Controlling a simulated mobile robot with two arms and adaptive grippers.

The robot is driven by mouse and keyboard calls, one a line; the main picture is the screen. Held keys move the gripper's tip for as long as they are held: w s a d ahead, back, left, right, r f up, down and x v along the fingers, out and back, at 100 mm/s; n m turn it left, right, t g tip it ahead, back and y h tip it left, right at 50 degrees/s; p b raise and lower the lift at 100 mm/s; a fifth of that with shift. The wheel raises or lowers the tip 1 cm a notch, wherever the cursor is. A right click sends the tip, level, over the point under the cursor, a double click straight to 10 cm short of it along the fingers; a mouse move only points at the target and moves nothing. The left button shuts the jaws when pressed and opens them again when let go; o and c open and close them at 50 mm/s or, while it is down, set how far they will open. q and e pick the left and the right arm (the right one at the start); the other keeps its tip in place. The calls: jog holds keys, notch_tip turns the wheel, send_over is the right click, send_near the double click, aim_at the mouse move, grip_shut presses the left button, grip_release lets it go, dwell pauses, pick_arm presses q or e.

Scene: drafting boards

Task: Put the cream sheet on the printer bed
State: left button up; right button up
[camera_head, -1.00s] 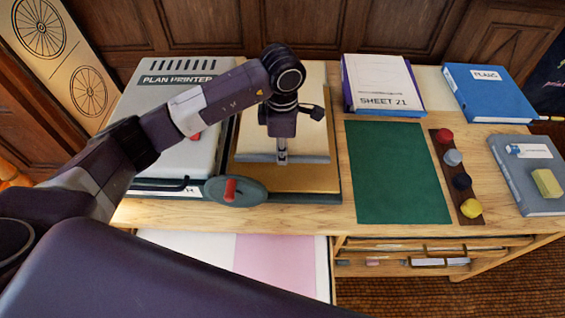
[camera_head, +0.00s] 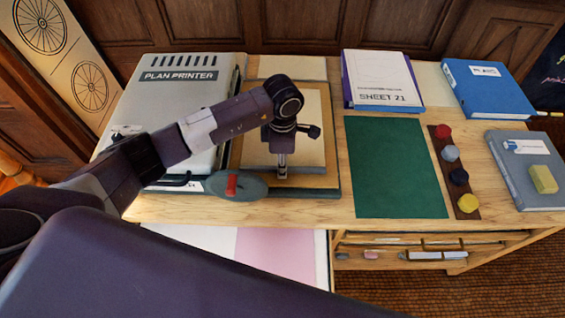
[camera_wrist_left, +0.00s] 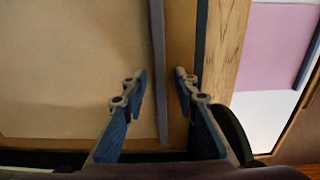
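The cream sheet (camera_head: 262,118) lies flat on the tan printer bed (camera_head: 312,181), inside its dark frame. It has a grey strip along its near edge. In the wrist view the sheet (camera_wrist_left: 70,70) fills the left side, with its grey strip (camera_wrist_left: 160,70) beside a bare band of the bed (camera_wrist_left: 181,30). My left gripper (camera_head: 282,174) is over the near edge of the sheet. In the wrist view its fingers (camera_wrist_left: 159,86) are apart, one on each side of the strip, with gaps showing. My arm hides part of the sheet. My right gripper is not in view.
The grey plan printer (camera_head: 185,100) stands left of the bed. A green mat (camera_head: 395,170), coloured knobs on a strip (camera_head: 452,170) and binders (camera_head: 383,80) are to the right.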

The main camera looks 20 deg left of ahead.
pick_arm(q)
jog(key=shift+r, duration=0.1)
notch_tip(320, 180, up, 12)
jog(key=b, duration=0.3)
dwell(0.3)
dwell(0.4)
